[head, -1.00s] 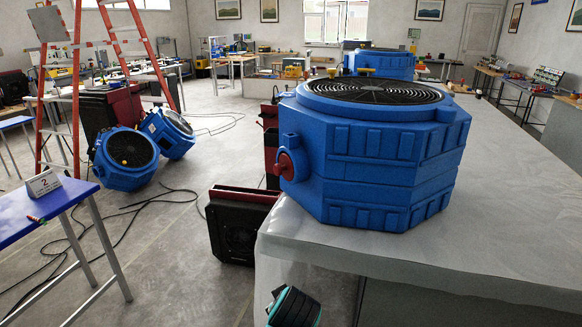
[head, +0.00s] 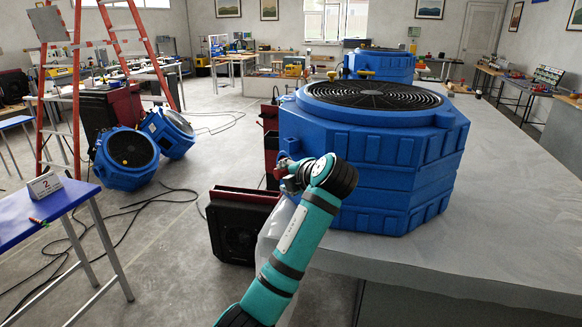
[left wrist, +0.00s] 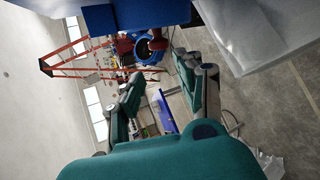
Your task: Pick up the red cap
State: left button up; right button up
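The blue octagonal dryer (head: 400,170) stands on the grey counter, with a round black grille on top. The red cap (head: 280,171) is on the dryer's left side and is mostly hidden by my left arm in the head view. In the left wrist view the red cap (left wrist: 158,42) shows below the dryer's blue body (left wrist: 150,12). My left gripper (head: 287,177) is at the cap in the head view, its fingers partly hidden. In the left wrist view the left gripper (left wrist: 158,70) is open, with the cap beyond its fingertips. My right gripper is out of view.
The grey counter (head: 500,240) is bare to the right of the dryer. A dark red-and-black unit (head: 236,225) stands on the floor left of the counter. Two blue fans (head: 127,158) lie near an orange ladder (head: 75,110). A blue table (head: 45,208) is at the left.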

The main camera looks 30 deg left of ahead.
aim_at(279, 175)
pick_arm(q)
jog(key=x, duration=0.4)
jog(key=shift+p, duration=0.4)
jog(key=w+a, duration=0.1)
jog(key=w+f+p, duration=0.1)
jog(key=w+a+p, duration=0.1)
jog(key=shift+a+f, duration=0.3)
jog(key=shift+a, duration=0.05)
jog(key=shift+w+a+f, duration=0.2)
jog(key=shift+a+f, duration=0.15)
grip_shut()
jog(key=shift+d, duration=0.1)
